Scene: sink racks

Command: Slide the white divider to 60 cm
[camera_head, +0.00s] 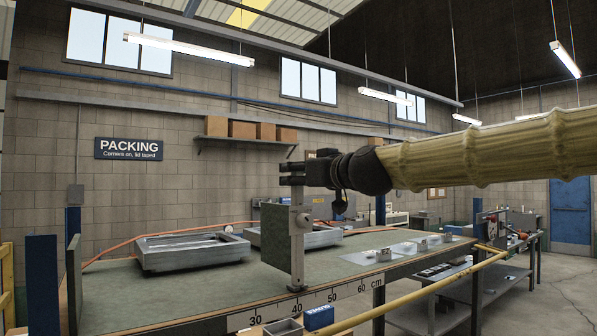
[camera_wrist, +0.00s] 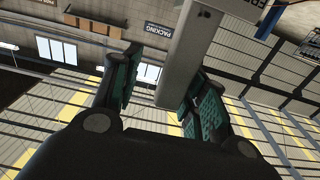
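The divider is a light grey upright post (camera_head: 297,240) with a round knob and a dark green panel beside it. It stands at the bench's front edge, its foot by about the 40 cm mark. The printed cm scale (camera_head: 332,297) runs along that edge, with 60 to the right. My gripper (camera_head: 292,180) is at the top of the post, reaching in from the right. In the wrist view, the post (camera_wrist: 187,55) passes between the spread fingers (camera_wrist: 163,85). A gap shows on the left finger's side; the right finger is very close, contact unclear.
Metal trays (camera_head: 193,250) lie on the green bench top left of and behind the post. Small metal blocks (camera_head: 384,255) sit on pale plates to the right. A blue box (camera_head: 319,318) is in front of the edge. A yellow rail (camera_head: 440,284) runs along the front right.

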